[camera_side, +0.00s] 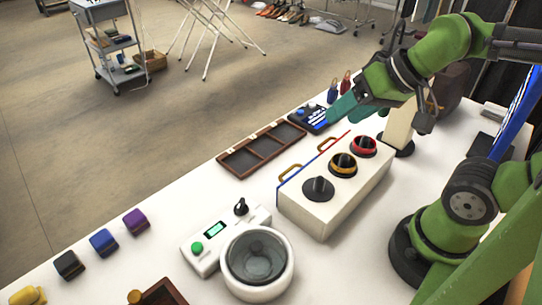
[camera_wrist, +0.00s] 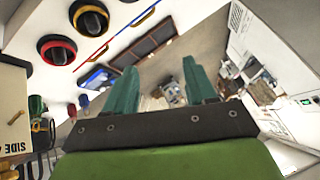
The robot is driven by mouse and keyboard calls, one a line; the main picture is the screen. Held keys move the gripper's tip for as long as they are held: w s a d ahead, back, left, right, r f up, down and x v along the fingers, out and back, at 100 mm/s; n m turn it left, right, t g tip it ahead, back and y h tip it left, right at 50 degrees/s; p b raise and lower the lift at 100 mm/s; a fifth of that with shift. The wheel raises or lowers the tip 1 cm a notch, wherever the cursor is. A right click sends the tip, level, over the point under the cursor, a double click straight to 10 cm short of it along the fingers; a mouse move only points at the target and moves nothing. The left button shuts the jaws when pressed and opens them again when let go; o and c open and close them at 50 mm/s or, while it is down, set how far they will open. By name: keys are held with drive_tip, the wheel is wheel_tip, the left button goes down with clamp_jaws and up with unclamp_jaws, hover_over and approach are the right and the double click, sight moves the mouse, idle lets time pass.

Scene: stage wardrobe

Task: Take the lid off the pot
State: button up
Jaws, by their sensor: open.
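The pot (camera_side: 286,277) is a round white vessel at the front of the table in the side view. A dark, see-through lid (camera_side: 257,262) with a small knob in its middle sits on it. My gripper (camera_side: 346,108) is up and far to the right of the pot, above the back part of the table. Its two teal fingers are apart with nothing between them, as the wrist view also shows (camera_wrist: 159,68). The pot and lid are not in the wrist view.
A white control unit (camera_side: 204,252) with a green button touches or nearly touches the pot. A white box (camera_side: 318,216) with black, yellow and red knobs stands between pot and gripper. A brown compartment tray (camera_side: 262,150) lies behind; several coloured blocks (camera_side: 103,241) line the left.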

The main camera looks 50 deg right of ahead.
drive_tip(key=w+a+f+n+g+y, duration=0.15)
drive_tip(key=a+n+g, duration=0.25)
drive_tip(key=a, duration=0.8)
drive_tip(key=r+g+h, duration=0.2)
drive_tip(key=g+h, duration=0.1)
drive_tip(key=h, duration=0.1)
hover_over(256, 246)
drive_tip(key=shift+y, duration=0.25)
wheel_tip(256, 246, down, 17)
drive_tip(key=shift+f, duration=0.1)
drive_tip(key=shift+c, duration=0.4)
clamp_jaws()
